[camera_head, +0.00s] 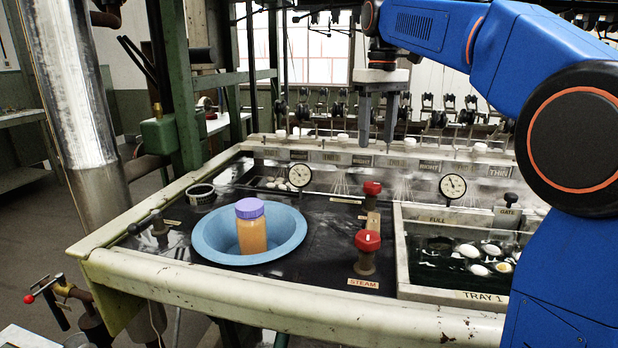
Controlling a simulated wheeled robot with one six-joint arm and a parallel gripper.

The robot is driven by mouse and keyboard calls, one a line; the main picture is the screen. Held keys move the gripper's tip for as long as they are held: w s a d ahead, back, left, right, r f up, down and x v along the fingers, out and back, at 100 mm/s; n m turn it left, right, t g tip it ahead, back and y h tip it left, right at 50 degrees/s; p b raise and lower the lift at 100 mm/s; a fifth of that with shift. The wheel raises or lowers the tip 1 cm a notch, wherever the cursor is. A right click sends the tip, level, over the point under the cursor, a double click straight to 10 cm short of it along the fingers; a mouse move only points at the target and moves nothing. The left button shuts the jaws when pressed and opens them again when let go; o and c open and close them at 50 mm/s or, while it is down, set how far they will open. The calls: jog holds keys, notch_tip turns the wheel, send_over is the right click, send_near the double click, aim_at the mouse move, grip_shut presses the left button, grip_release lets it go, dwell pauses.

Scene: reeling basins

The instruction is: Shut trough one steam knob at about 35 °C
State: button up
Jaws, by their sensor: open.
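A red steam knob (368,241) stands on a dark stem at the front of the black bench top, with a "STEAM" label (363,283) in front of it. A second red knob (372,188) stands behind it; its label is too small to read. A round white dial (300,174) is at the back left and another dial (453,186) at the right; I cannot read their values. My gripper (377,146) points down, open and empty, above and behind both red knobs, apart from them.
A blue basin (249,232) holds an orange jar with a purple lid (250,209). At right, a tray (467,294) marked "TRAY 1" holds several white cocoons in dark water. A dark "GATE" knob (511,200) stands above it. A tape roll (202,194) lies at left.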

aim_at(372, 183)
notch_tip(372, 183, down, 12)
jog(key=n, duration=1.2)
jog(key=shift+f, duration=0.15)
jog(key=c, duration=1.1)
